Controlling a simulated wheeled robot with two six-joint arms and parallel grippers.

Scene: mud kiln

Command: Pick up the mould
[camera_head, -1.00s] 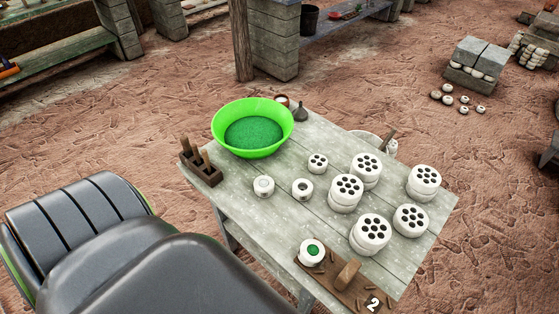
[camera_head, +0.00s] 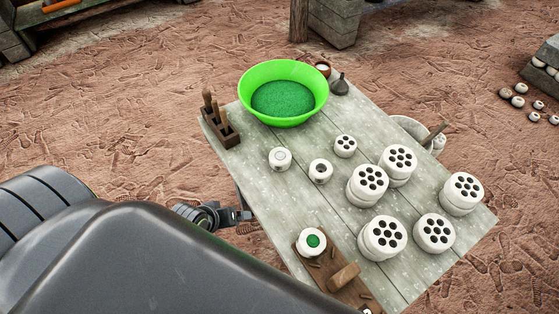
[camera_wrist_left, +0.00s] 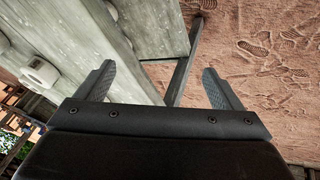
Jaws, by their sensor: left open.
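Several white round moulds stand on the grey wooden table (camera_head: 330,215). Larger ones with dark holes, such as one stacked mould (camera_head: 367,185), are on its right half. A small holed mould (camera_head: 345,146), a white ring-like piece (camera_head: 320,171) and a white capped piece (camera_head: 280,159) sit near the middle. A white mould with green filling (camera_head: 311,242) sits on a brown board. Which one is the mould, I cannot tell. My left gripper (camera_head: 240,215) is at the table's left edge, open and empty. In the left wrist view its fingers (camera_wrist_left: 158,88) are spread beside the table edge.
A green bowl (camera_head: 283,93) of green grains stands at the back left, beside a wooden tool holder (camera_head: 221,125). A wooden block (camera_head: 344,277) lies on the brown board (camera_head: 327,281). The table's left middle is clear.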

